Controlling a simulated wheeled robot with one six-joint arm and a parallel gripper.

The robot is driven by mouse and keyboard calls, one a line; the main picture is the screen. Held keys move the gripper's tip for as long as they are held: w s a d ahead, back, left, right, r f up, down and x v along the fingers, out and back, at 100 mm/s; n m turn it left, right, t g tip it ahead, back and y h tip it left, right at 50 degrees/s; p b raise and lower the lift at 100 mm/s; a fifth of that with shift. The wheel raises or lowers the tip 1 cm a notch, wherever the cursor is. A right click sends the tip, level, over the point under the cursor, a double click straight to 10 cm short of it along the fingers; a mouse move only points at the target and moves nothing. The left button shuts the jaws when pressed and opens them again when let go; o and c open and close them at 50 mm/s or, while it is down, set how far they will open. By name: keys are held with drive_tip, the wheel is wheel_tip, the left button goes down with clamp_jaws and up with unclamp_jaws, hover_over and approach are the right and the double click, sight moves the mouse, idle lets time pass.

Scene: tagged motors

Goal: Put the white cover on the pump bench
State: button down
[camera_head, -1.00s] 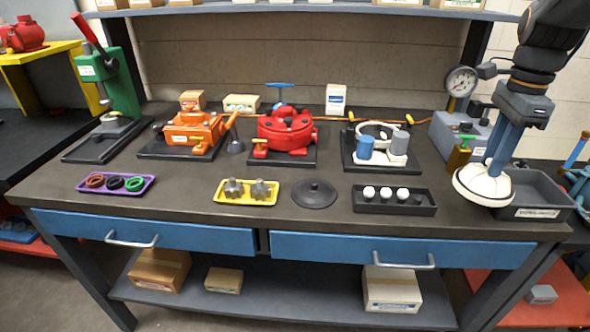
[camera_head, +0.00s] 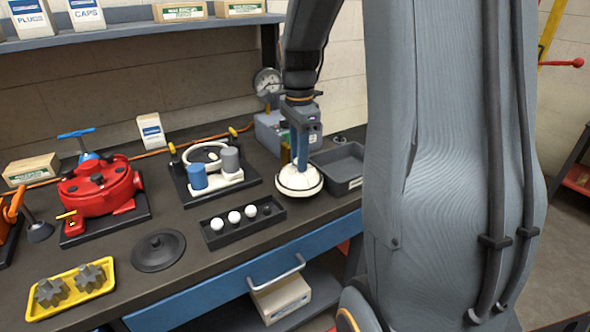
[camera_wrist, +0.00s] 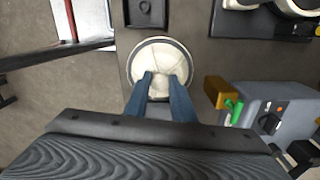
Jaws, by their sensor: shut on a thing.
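The white cover (camera_head: 299,184) is a shallow dome with a dark line near its rim, at the right end of the dark bench (camera_head: 205,285). My gripper (camera_head: 301,168) is shut on its top from above. The wrist view shows the cover (camera_wrist: 158,55) between the two blue fingers (camera_wrist: 160,82). I cannot tell whether its rim touches the bench top. On the bench stand a red round housing with a blue handle (camera_head: 98,190) and a white unit with blue and grey cylinders (camera_head: 213,170), each on a black base.
A grey tray (camera_head: 342,170) is right beside the cover. A black tray with white balls (camera_head: 242,222) lies to its left. A dark round lid (camera_head: 158,250) and a yellow tray with gears (camera_head: 70,291) lie farther left. A grey box with a gauge (camera_head: 275,132) stands behind.

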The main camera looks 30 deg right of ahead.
drive_tip(key=shift+f+p, duration=0.4)
drive_tip(key=shift+f, duration=1.7)
drive_tip(key=shift+f, duration=0.1)
drive_tip(key=c, duration=1.5)
unclamp_jaws()
wheel_tip(320, 180, up, 12)
drive_tip(key=shift+r+b, duration=0.1)
drive_tip(key=shift+b, duration=1.15)
